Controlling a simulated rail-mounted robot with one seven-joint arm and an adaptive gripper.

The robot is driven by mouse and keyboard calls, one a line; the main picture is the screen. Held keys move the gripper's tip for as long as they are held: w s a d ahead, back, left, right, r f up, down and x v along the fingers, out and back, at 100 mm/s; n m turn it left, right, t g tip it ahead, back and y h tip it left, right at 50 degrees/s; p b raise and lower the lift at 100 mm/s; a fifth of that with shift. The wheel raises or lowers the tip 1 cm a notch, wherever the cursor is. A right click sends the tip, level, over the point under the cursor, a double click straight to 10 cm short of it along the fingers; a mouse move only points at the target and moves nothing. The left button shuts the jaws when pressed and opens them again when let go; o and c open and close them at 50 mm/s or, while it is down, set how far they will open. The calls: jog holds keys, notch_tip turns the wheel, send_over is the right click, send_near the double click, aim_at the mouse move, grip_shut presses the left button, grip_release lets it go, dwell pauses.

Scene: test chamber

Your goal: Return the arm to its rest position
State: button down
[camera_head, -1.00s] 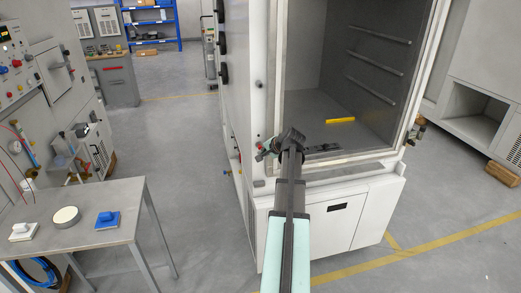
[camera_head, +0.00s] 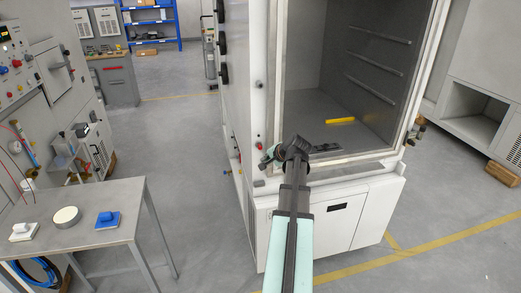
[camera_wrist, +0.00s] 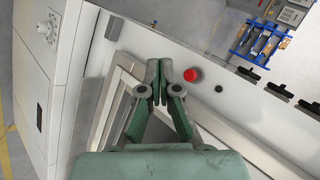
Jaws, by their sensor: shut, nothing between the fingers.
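My gripper (camera_wrist: 165,76) is shut and empty in the wrist view, its two green-grey fingers together at the tips. A white cabinet side with a red button (camera_wrist: 193,75) lies behind the fingertips; I cannot tell the exact gap. In the head view my arm reaches up from the bottom to the front of the open test chamber (camera_head: 342,112). Its folded end, with the gripper (camera_head: 267,160), is at the left edge of the chamber opening, and the fingers are small there.
A yellow bar (camera_head: 340,121) lies on the chamber floor. A metal table (camera_head: 100,243) at left carries a white block (camera_head: 23,232), a round pale disc (camera_head: 66,216) and a blue block (camera_head: 107,220). Floor between table and chamber is clear. Another cabinet (camera_head: 480,75) stands at right.

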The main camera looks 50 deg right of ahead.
dwell(0.6)
jog(key=s+a+f+n+g+y, duration=0.25)
jog(key=a+f+n+g, duration=0.2)
jog(key=a+f, duration=1.25)
jog(key=s+a+f+n+g+y, duration=0.2)
jog(key=s+a+f+n+g, duration=0.3)
jog(key=a+f, duration=1.15)
jog(key=s+a+f+n+g, duration=0.2)
jog(key=s+a+f+n, duration=0.1)
jog(key=s+a, duration=0.4)
jog(key=s+a+f+n+g+h, duration=0.1)
jog(key=s+a+f+n+g, duration=0.1)
jog(key=s+a+f, duration=0.4)
jog(key=s+a+f+n+g, duration=0.2)
jog(key=s+a+f+n, duration=0.2)
jog(key=s+a, duration=0.4)
jog(key=a+f, duration=0.1)
jog(key=a, duration=0.3)
jog(key=shift+s+g+h, duration=0.15)
jog(key=shift+g+h, duration=0.2)
jog(key=c, duration=1.8)
grip_release()
jog(key=shift+d, duration=0.1)
jog(key=shift+c, duration=0.2)
